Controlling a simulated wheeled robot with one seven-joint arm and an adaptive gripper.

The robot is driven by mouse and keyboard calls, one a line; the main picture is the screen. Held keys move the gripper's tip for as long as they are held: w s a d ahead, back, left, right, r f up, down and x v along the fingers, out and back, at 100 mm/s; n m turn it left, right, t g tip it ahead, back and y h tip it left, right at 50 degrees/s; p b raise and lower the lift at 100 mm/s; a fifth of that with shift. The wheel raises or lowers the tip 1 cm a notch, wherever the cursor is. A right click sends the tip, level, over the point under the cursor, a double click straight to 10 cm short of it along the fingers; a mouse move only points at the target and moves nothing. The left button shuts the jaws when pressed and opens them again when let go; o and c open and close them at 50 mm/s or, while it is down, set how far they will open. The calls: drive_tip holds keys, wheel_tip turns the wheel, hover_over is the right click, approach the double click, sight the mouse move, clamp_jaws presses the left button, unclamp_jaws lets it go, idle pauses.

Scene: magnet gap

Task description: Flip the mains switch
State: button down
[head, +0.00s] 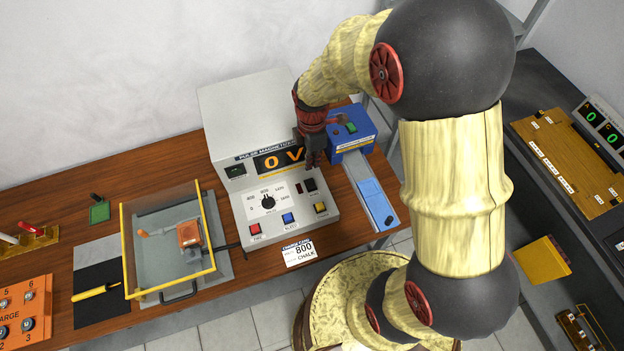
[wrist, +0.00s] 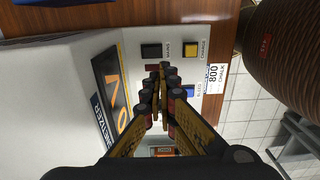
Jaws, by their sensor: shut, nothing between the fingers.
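The mains switch (head: 311,185) is a small black rocker on the sloping front panel of the grey pulse magnetizer (head: 245,110). In the wrist view the black rocker (wrist: 151,50) lies beside the label "MAINS", just beyond the fingertips. My gripper (head: 313,162) is shut and empty, in front of the display and a little above the switch in the head view. In the wrist view my gripper (wrist: 160,72) points at the panel. A small gap seems to separate the tips from the rocker; contact cannot be told. The display reads 0 V.
The panel also bears a black dial (head: 268,202), a red button (head: 255,229), a blue button (head: 288,218) and a yellow button (head: 320,208). A blue device (head: 350,130) stands close on the right. A yellow-framed clear guard (head: 128,255) stands to the left.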

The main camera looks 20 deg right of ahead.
sight(311, 186)
wheel_tip(311, 186, down, 14)
drive_tip(key=shift+r+b, duration=0.1)
drive_tip(key=shift+b, duration=0.55)
drive_tip(key=shift+s+f, duration=0.2)
drive_tip(key=shift+f, duration=0.3)
drive_tip(key=shift+w+r, duration=0.1)
drive_tip(key=shift+w+r, duration=0.3)
drive_tip(key=shift+w, duration=0.35)
